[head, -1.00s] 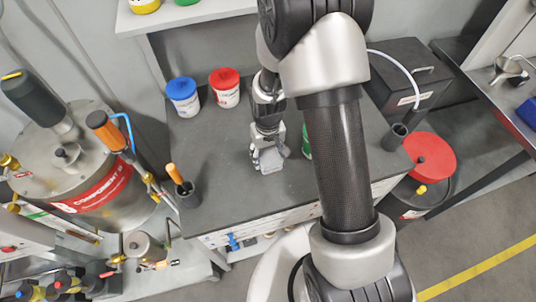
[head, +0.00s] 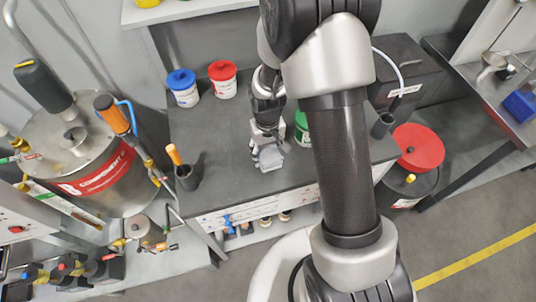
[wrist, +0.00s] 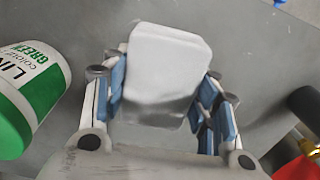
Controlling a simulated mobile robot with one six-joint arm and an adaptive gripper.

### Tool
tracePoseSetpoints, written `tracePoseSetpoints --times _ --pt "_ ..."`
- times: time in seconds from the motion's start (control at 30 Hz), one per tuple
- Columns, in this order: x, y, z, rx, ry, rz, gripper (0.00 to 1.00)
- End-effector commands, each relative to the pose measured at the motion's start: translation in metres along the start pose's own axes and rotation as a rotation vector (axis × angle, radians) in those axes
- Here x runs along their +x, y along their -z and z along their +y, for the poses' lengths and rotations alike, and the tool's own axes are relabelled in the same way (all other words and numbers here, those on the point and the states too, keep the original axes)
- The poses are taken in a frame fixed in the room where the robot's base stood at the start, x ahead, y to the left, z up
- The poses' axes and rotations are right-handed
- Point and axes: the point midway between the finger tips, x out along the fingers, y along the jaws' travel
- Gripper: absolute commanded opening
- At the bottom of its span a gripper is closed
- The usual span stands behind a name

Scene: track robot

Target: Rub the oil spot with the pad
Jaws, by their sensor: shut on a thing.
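My gripper (head: 268,148) is shut on a pale grey-white pad (wrist: 168,60), low over the dark grey bench top (head: 215,140). In the wrist view the pad sits between the blue-lined fingers (wrist: 163,98), its broad face towards the camera. The pad also shows below the fingers in the head view (head: 271,158). I cannot tell for sure whether the pad touches the bench. No oil spot can be made out in either view; the pad and gripper hide the bench beneath them.
A green-and-white tin (wrist: 30,90) stands close to my gripper. Blue-lidded (head: 182,87) and red-lidded (head: 223,79) tubs stand behind. A dark cup with an orange-handled tool (head: 187,176) is at the left, another dark cup (head: 382,125) at the right. Bench between left cup and gripper is clear.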

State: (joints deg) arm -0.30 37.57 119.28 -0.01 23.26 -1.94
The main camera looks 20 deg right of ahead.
Motion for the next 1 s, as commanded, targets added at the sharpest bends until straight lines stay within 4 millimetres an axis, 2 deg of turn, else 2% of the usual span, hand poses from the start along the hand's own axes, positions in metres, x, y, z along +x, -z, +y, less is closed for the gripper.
tracePoseSetpoints --times 0.1,0.5,1.0 --pt "-0.015 0.002 0.0 0.0 0.0 0.002 0.24" --pt "-0.048 0.007 0.0 0.0 0.0 0.002 0.24" --pt "-0.051 0.008 0.0 0.0 0.0 0.002 0.24"
